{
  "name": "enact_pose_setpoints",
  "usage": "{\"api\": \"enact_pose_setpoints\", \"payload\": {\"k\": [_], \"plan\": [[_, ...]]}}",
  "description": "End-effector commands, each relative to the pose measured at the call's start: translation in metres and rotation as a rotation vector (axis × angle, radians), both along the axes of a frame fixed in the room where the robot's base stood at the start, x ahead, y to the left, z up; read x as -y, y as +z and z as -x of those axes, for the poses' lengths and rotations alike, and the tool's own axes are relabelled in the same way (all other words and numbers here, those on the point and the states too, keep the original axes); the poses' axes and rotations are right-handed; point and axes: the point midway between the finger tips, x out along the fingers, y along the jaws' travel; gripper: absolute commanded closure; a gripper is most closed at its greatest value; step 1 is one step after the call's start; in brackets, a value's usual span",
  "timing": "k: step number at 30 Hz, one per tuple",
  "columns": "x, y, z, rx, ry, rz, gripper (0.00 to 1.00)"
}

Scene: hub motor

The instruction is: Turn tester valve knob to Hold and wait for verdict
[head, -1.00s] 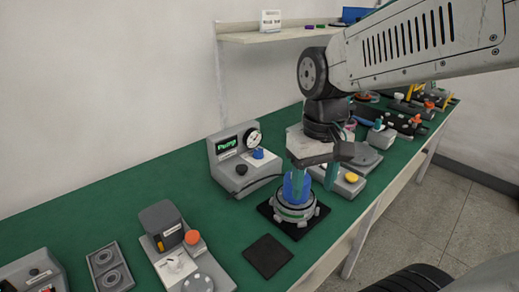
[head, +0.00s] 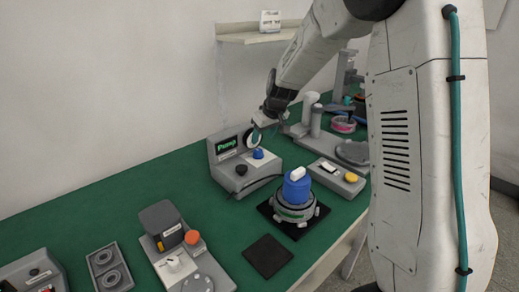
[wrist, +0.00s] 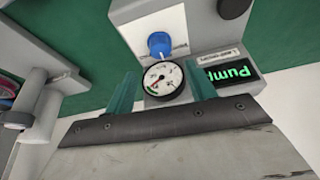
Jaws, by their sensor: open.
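The tester (head: 222,178) is a grey box at the back of the bench. Its display (wrist: 232,80) reads "Pump" in green. A round gauge (wrist: 164,80) and a blue knob (head: 258,153) sit on it; a black knob (head: 241,170) is at its lower front. In the wrist view the blue knob (wrist: 160,43) stands beyond the gauge, on a white plate with small lettering I cannot read. My gripper (head: 262,128) is open and empty, just above the tester. Its teal fingers (wrist: 163,86) appear either side of the gauge, apart from the blue knob.
A grey hub with a blue cap (head: 296,190) stands on a black pad in front of the tester. A dark square pad (head: 268,256) lies nearby. A box with a yellow button (head: 351,177) is to the right. A fixture with an orange knob (head: 192,237) is at left.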

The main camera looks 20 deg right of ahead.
Motion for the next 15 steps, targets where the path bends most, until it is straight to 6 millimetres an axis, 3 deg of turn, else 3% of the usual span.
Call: {"api": "enact_pose_setpoints", "payload": {"k": [15], "plan": [[-0.007, -0.065, -0.024, -0.006, 0.003, -0.001, 0.45]]}}
